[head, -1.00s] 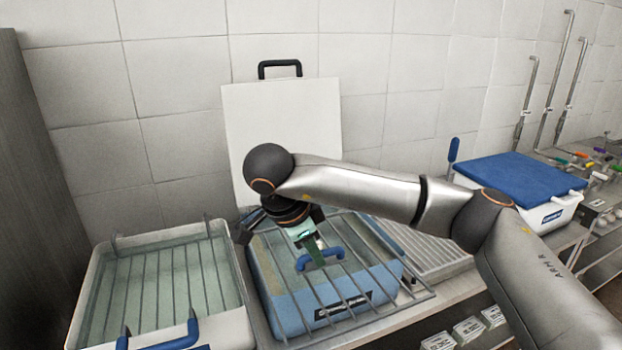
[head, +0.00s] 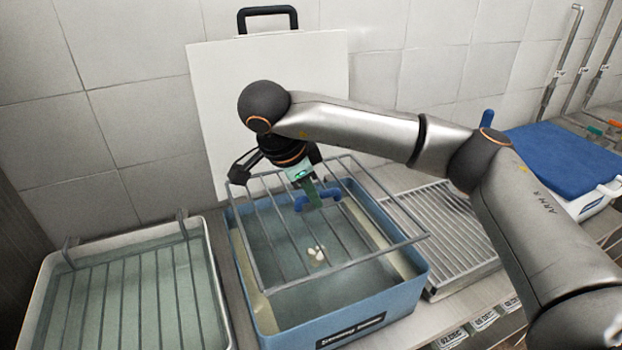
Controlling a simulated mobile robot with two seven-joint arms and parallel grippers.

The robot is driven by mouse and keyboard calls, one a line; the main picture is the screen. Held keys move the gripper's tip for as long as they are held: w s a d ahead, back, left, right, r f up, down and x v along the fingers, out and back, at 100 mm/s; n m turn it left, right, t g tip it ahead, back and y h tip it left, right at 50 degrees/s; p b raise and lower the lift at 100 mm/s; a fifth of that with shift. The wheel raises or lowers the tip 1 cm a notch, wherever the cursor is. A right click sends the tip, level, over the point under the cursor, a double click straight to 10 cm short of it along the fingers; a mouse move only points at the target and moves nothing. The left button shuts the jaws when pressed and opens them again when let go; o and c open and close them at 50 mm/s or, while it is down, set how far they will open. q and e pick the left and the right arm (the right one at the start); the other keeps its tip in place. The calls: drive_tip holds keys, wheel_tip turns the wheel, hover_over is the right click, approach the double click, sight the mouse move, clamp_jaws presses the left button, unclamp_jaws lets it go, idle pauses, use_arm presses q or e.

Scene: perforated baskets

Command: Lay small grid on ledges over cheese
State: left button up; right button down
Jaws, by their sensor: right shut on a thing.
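The small grid (head: 346,265) is a grey wire rack with a blue handle (head: 327,193). My right gripper (head: 309,190) is shut on that handle from above. The grid hangs over the open blue basket (head: 375,312), with its back left corner near the basket's rim; whether it touches cannot be told. Inside the basket, cream ledges (head: 401,262) run along the left and right walls. My left gripper is not in view.
A pale tub (head: 222,318) with its own grid stands at the left. A white board (head: 215,110) with a black handle leans on the wall behind. A slatted drain rack (head: 455,225) lies at the right, then a blue-lidded box (head: 565,158).

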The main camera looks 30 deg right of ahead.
drive_tip(key=shift+f+b, duration=0.5)
drive_tip(key=shift+b, duration=0.05)
wheel_tip(320, 180, down, 2)
drive_tip(key=shift+f+b, duration=0.15)
drive_tip(key=shift+b, duration=0.8)
drive_tip(key=b, duration=0.5)
hover_over(311, 249)
drive_tip(key=shift+f, duration=3.55)
drive_tip(key=shift+f+b, duration=0.45)
drive_tip(key=shift+f, duration=0.15)
drive_tip(key=shift+c, duration=1.3)
unclamp_jaws()
drive_tip(key=shift+s, duration=0.1)
